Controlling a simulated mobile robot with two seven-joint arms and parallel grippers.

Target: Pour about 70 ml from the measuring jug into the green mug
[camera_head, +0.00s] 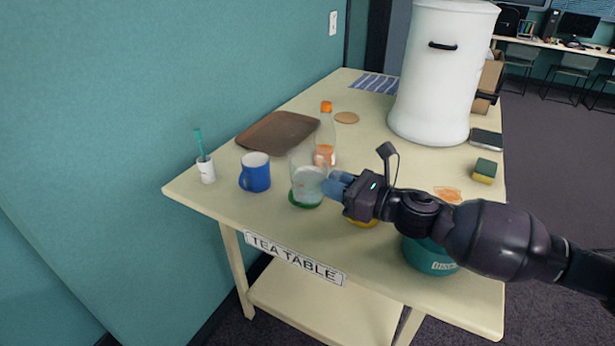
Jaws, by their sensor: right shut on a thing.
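The clear measuring jug (306,176) stands upright near the front middle of the tea table, with clear liquid in it. My left gripper is not in view.
On the tea table (215,200) are a cup with a toothbrush (206,170), a brown tray (277,134), an orange-capped bottle (326,130), a large white container (440,75) and a sponge (485,171). A teal bowl (428,260) and something yellow (358,222) sit under my right arm.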

